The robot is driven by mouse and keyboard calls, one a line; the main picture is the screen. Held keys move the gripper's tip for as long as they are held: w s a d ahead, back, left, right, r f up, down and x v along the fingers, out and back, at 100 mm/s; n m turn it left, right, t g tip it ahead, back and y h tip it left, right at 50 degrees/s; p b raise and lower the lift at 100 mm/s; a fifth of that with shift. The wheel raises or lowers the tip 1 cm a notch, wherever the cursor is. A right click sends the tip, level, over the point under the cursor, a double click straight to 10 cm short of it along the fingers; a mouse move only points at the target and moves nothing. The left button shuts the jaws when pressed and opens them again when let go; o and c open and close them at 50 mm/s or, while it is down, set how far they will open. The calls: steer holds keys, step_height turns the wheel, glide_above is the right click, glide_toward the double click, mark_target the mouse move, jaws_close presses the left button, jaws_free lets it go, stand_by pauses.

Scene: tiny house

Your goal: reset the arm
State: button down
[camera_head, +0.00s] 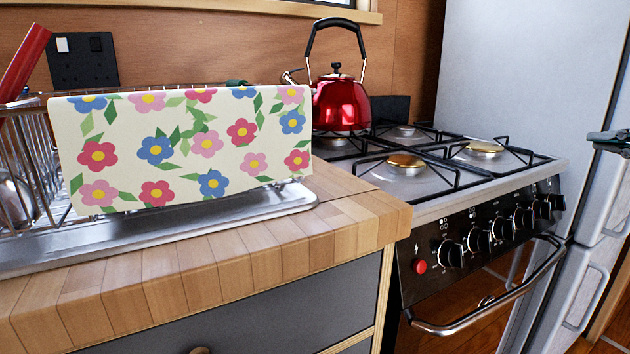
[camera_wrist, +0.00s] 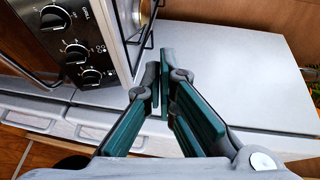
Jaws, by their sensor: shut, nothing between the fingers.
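My gripper (camera_wrist: 160,82) fills the middle of the wrist view, with its green-padded grey fingers meeting near the tips and nothing between them. In the head view only a small part of the gripper (camera_head: 610,140) shows at the right edge, in front of the tall pale fridge (camera_head: 525,90). The rest of my arm is out of view there. In the wrist view the fingertips appear close to the stove's right side, over the pale fridge surface (camera_wrist: 240,75).
The stove (camera_head: 480,190) carries a red kettle (camera_head: 341,105) on a back burner. Its front has several knobs and an oven handle (camera_head: 490,305). A flowered towel (camera_head: 180,150) hangs over the dish rack (camera_head: 25,160) on the wooden counter (camera_head: 230,255).

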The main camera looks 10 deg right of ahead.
steer(key=s+a+f+n+g+y, duration=0.1)
steer(key=a+f+n+g+y, duration=0.1)
steer(key=a, duration=0.6)
steer(key=s+a+f+n+g+y, duration=0.1)
steer(key=a+f+n+g+y, duration=0.1)
steer(key=a, duration=0.6)
steer(key=s+a+f+n+g+y, duration=0.1)
steer(key=a+f+n+g+y, duration=0.2)
steer(key=a, duration=0.5)
steer(key=shift+a+f+n, duration=0.15)
steer(key=shift+f+n, duration=0.25)
steer(key=shift+n, duration=0.3)
steer(key=s+a+f+n+g+h, duration=0.1)
steer(key=s+a+f+n+g, duration=0.3)
steer(key=s, duration=0.3)
steer(key=s+a+f+n+g+h, duration=0.1)
steer(key=s+a+f+n+g, duration=0.1)
steer(key=s+a+f+g, duration=0.35)
steer(key=s+d+f+n+h+p, duration=0.1)
steer(key=s+d+f+n+h, duration=0.3)
steer(key=s, duration=0.5)
step_height(320, 180, up, 41)
steer(key=d+t+p, duration=0.1)
steer(key=t+p, duration=0.3)
steer(key=p, duration=3.4)
steer(key=shift+w+d+f+m, duration=0.2)
steer(key=shift+w+m, duration=0.05)
steer(key=shift+m, duration=0.05)
